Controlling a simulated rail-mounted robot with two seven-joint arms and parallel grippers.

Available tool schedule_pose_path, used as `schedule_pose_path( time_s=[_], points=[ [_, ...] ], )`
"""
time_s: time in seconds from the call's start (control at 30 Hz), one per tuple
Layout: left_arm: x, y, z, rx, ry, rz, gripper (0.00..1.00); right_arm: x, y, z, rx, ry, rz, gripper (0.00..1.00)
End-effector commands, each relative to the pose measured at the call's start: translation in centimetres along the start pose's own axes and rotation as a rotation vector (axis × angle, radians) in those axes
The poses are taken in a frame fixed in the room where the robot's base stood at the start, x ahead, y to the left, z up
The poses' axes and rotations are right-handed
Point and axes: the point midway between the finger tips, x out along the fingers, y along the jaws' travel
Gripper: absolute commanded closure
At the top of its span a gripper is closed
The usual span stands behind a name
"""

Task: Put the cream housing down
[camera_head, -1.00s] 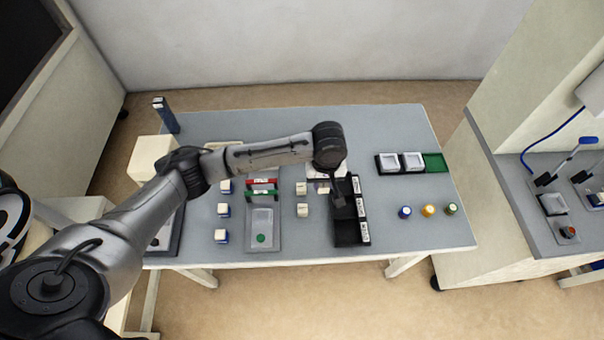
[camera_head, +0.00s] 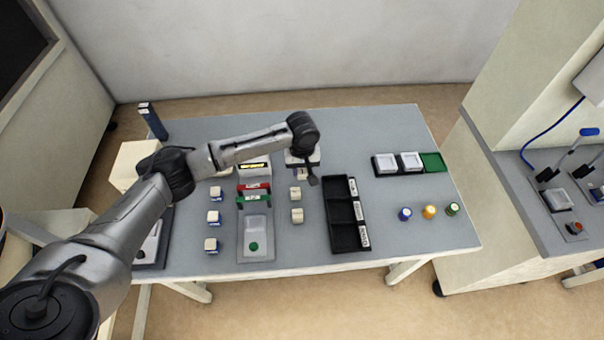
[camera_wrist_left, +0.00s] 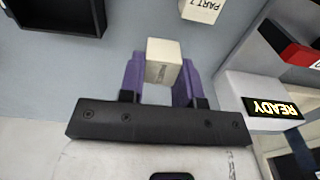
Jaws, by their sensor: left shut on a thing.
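My left gripper (camera_head: 309,181) is over the middle of the table in the head view, just beyond two loose cream housings. In the left wrist view its purple fingers (camera_wrist_left: 160,80) are shut on a cream housing (camera_wrist_left: 162,62), which sits between the tips. I cannot tell whether this housing touches the table. The two loose cream housings, a farther one (camera_head: 296,193) and a nearer one (camera_head: 297,215), stand in line on the table. In the left wrist view a cream housing marked PART 1 (camera_wrist_left: 202,9) is just beyond the held one. My right gripper is not in view.
A black compartment tray (camera_head: 340,240) stands right of the housings. A station with a lit READY sign (camera_wrist_left: 270,107), a red part (camera_head: 253,187) and a grey tray (camera_head: 242,240) is on the left. Several cream-and-blue blocks (camera_head: 213,217) stand farther left.

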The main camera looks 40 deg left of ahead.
Motion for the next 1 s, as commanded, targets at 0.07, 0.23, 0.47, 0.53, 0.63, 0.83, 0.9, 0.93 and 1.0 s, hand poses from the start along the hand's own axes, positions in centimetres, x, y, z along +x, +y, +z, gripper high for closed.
schedule_pose_path(
  time_s=[0.07, 0.23, 0.47, 0.53, 0.63, 0.83, 0.9, 0.93, 1.0],
  points=[
    [1.5, 0.0, 0.0, 0.0, 0.0, -0.001, 0.92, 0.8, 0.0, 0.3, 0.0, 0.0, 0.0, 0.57],
    [2.7, 0.0, 0.0, 0.0, 0.001, 0.001, 0.92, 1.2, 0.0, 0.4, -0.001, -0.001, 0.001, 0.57],
    [2.6, 0.0, 0.0, 0.0, 0.0, 0.001, 0.92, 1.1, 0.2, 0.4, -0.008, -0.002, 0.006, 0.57],
    [2.7, 0.0, 0.1, 0.0, 0.0, 0.0, 0.92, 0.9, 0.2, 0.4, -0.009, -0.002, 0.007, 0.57],
    [2.9, 0.1, 0.1, 0.0, 0.001, 0.001, 0.67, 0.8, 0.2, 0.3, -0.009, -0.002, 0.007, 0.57],
    [2.9, 0.0, 0.0, 0.0, 0.001, 0.0, 0.48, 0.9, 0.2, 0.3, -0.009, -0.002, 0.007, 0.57],
    [2.9, 0.0, 0.0, 0.0, 0.001, 0.0, 0.43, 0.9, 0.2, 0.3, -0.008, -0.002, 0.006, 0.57],
    [2.9, 0.0, 0.0, 0.0, 0.001, 0.0, 0.43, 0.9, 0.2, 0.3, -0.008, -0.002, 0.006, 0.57],
    [2.9, 0.0, 0.0, 0.0, 0.001, 0.0, 0.43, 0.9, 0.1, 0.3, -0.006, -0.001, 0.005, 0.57]
  ],
)
